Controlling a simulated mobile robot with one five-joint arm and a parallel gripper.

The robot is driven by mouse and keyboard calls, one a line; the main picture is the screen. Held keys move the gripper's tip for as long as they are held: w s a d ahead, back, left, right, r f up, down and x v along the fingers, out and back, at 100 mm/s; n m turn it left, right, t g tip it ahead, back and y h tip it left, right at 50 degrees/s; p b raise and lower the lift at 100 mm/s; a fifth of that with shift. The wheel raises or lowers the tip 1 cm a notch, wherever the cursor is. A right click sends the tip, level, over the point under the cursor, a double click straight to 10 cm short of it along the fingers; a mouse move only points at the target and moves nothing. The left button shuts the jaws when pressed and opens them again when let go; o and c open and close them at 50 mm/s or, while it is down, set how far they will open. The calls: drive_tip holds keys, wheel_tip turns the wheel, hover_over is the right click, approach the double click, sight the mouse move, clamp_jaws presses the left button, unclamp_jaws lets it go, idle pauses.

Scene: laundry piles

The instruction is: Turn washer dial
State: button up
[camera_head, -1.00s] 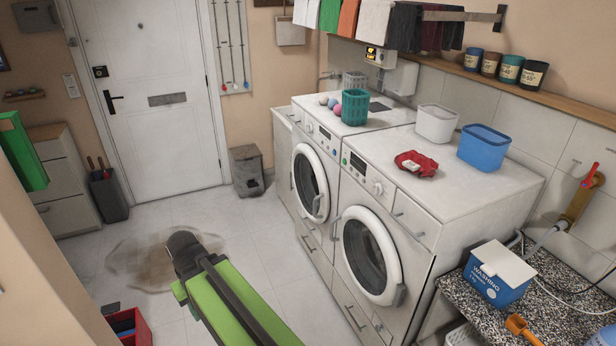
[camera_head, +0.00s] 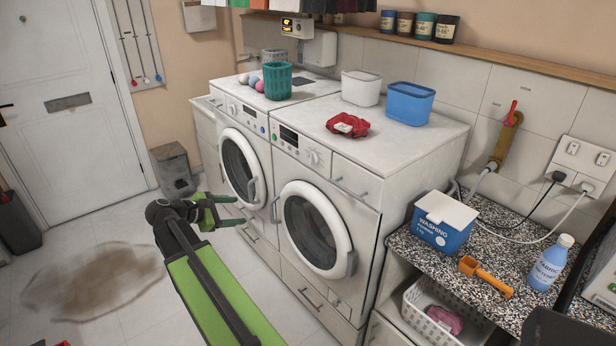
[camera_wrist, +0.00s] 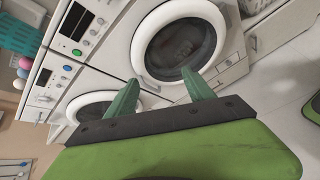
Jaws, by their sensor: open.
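Two white washers stand side by side. The right washer (camera_head: 355,205) has a round dial (camera_head: 312,157) on its front panel, right of a dark display; its door is shut. The left washer (camera_head: 222,150) has a similar panel with a small dial (camera_head: 232,109). My gripper (camera_head: 228,208) is open and empty, low in front of the left washer, below and left of the right washer's dial. In the wrist view its two green fingers (camera_wrist: 158,82) are spread before the washer doors, with the control panels at upper left. Nothing is between them.
A red cloth (camera_head: 347,125), white tub (camera_head: 361,88), blue tub (camera_head: 410,103) and teal basket (camera_head: 277,81) sit on top. A speckled counter (camera_head: 500,225) with a washing powder box (camera_head: 443,222) stands at right.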

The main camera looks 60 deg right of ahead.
drive_tip(key=s+d+r+n+g+h+b, duration=0.1)
drive_tip(key=s+d+r+n+g+h, duration=0.15)
drive_tip(key=d, duration=0.35)
drive_tip(key=s+d+r+n+g+h+b, duration=0.1)
drive_tip(key=d+r+n+h+b, duration=0.2)
drive_tip(key=d, duration=0.4)
drive_tip(key=p, duration=0.2)
approach(310, 158)
drive_tip(key=shift+t, duration=0.25)
drive_tip(key=x, duration=0.9)
drive_tip(key=shift+c, duration=0.3)
